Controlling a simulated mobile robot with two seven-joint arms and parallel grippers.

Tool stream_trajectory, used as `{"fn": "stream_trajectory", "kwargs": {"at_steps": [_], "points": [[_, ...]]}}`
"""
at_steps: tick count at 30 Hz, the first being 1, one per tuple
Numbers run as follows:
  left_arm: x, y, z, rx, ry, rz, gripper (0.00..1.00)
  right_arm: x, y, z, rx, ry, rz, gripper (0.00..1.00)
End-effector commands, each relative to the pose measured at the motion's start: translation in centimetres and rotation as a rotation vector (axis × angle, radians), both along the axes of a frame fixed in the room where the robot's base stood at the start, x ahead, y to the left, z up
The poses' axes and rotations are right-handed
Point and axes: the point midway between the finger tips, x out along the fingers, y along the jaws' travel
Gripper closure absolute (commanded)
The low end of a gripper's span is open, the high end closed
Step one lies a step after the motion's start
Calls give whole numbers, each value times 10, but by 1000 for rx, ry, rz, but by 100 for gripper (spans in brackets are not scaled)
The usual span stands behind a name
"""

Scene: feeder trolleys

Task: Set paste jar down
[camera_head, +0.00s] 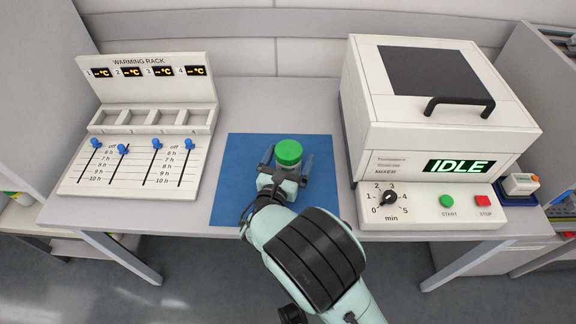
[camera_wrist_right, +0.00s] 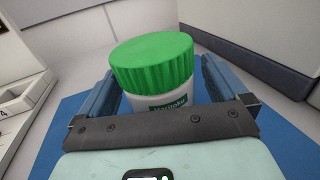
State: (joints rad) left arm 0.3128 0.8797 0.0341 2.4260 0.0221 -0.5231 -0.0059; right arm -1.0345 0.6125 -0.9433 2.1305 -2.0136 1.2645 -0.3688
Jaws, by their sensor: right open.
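The paste jar (camera_head: 289,153) has a green ribbed lid and a white body with a green label. It stands upright over the blue mat (camera_head: 235,155) on the table. My right gripper (camera_head: 287,165) is around the jar, one finger on each side. In the right wrist view the jar (camera_wrist_right: 153,64) sits between the two open fingers (camera_wrist_right: 155,90), with a gap on at least the right side. The jar's base is hidden behind the gripper. My left gripper is in neither view.
A warming rack (camera_head: 145,60) with empty slots and blue sliders stands at the left. A white mixer (camera_head: 420,130) reading IDLE, with a dial and START and STOP buttons, stands close at the right. The mat around the jar is clear.

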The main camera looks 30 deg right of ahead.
Motion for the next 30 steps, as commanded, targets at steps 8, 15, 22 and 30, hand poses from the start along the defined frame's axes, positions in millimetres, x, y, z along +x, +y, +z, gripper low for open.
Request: {"fn": "stream_trajectory", "kwargs": {"at_steps": [8, 15, 22, 30], "points": [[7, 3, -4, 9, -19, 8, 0, 10, -11, 0, -1, 2, 2, 0], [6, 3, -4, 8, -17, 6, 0, 10, -11, 0, 0, 1, 1, 43], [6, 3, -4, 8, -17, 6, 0, 10, -11, 0, 0, 0, 1, 77], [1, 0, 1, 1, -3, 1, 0, 10, -10, 10, 1, -2, 1, 77]]}}
